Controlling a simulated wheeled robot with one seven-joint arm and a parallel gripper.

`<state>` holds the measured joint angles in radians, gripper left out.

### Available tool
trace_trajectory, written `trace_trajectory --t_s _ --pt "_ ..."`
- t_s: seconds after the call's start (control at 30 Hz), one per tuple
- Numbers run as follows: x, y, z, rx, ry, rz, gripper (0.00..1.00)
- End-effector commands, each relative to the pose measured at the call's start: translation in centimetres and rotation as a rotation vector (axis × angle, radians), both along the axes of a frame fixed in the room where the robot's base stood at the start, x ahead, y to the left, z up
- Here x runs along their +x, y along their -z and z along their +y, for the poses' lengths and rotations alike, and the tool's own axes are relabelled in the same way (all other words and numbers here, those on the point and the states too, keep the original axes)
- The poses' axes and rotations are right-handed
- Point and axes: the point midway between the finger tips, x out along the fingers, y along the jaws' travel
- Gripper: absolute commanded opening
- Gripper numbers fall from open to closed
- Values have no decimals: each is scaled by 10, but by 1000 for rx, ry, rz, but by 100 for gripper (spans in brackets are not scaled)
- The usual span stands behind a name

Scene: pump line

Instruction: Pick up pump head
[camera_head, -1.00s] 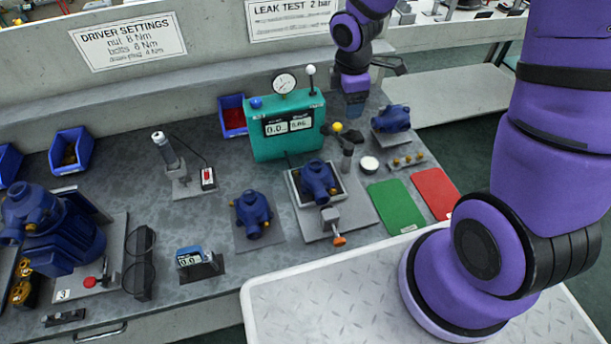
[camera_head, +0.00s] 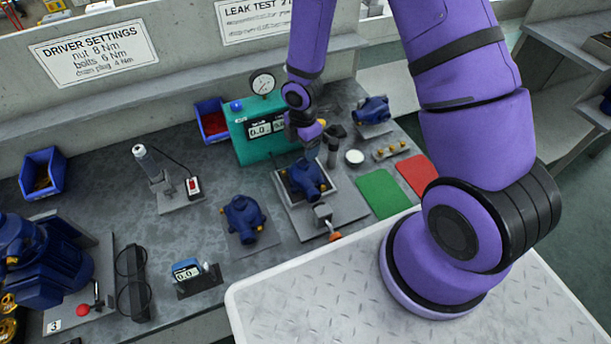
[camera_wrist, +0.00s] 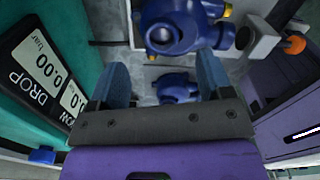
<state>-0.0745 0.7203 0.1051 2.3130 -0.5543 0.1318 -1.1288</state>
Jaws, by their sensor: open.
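Three blue pump heads are in view on the bench. One pump head (camera_head: 307,178) sits in the square fixture (camera_head: 345,207) in front of the green leak tester. A second pump head (camera_head: 243,218) lies on a grey mat to its left. A third pump head (camera_head: 373,110) stands at the back right. My gripper (camera_head: 308,143) is above the fixture, close to the tester; its fingers are hard to make out there. In the wrist view my gripper (camera_wrist: 162,62) is open and empty. The fixture's pump head (camera_wrist: 180,25) shows beyond the fingertips, and another pump head (camera_wrist: 175,88) shows between the fingers.
The leak tester (camera_head: 250,130) stands right beside my gripper. An orange-ended clamp (camera_head: 333,236) sits at the fixture's front. Green (camera_head: 380,193) and red (camera_head: 417,174) mats lie to the right. A small blue meter (camera_head: 187,271) and a driver (camera_head: 148,163) stand to the left.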

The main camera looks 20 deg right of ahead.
Motion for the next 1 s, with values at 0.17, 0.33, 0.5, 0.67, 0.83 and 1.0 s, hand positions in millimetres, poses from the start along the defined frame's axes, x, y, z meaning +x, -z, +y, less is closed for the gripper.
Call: trace_trajectory --t_s 0.17,0.33,0.5,0.67,0.83,1.0 --pt "-1 10 2 0 -1 1 73" --pt "-4 32 5 -1 -3 2 73" --pt "-3 49 5 0 0 0 73" --pt "-3 54 5 -1 0 0 73" --pt "-3 54 5 0 1 -1 73" --pt "-3 54 5 0 1 -1 36"
